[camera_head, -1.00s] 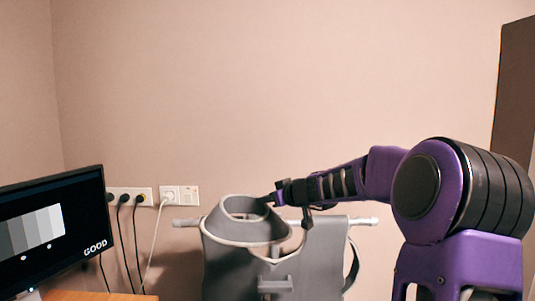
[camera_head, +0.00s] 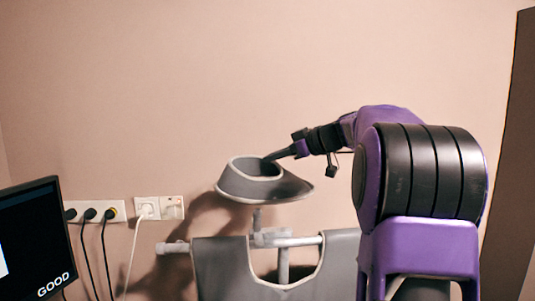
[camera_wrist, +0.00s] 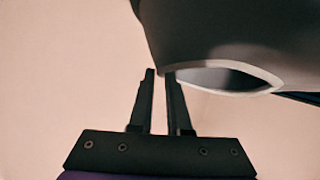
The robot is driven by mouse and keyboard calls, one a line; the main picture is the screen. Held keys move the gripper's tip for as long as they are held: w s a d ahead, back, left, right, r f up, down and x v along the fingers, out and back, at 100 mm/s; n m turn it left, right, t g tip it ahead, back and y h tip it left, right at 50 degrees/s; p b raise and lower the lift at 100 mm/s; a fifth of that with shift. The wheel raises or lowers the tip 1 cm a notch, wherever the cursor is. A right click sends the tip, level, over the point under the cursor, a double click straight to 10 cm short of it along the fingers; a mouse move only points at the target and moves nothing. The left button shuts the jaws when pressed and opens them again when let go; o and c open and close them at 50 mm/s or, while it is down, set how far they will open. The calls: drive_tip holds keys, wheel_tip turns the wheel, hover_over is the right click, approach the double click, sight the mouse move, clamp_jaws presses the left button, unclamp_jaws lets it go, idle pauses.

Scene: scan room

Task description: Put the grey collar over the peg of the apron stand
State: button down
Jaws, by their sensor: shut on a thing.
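The grey collar (camera_head: 232,186), a flared ring with an open top, hangs in the air above the apron stand (camera_head: 283,266). My gripper (camera_head: 271,157) is shut on the collar's upper rim from the right. In the wrist view the fingers (camera_wrist: 159,76) are close together, with the collar (camera_wrist: 215,35) at upper right. The short upright peg (camera_head: 257,217) shows below the collar, left of the middle of the stand's crossbar. The collar looks clear of the peg, but its depth relative to the peg is hard to tell.
A grey apron (camera_head: 222,268) hangs on the stand's crossbar. A monitor (camera_head: 35,240) stands at the left. Wall sockets (camera_head: 158,208) with plugged cables are behind it. The wall above the stand is bare. A dark panel (camera_head: 512,130) is at the right edge.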

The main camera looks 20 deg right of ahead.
drive_tip(key=shift+w, duration=0.1)
drive_tip(key=shift+f+b, duration=0.4)
drive_tip(key=shift+f, duration=0.3)
wheel_tip(320, 180, down, 11)
drive_tip(key=b, duration=0.7)
drive_tip(key=shift+r, duration=0.1)
idle(0.4)
drive_tip(key=c, duration=0.8)
unclamp_jaws()
drive_tip(key=v, duration=1.7)
drive_tip(key=shift+s, duration=0.35)
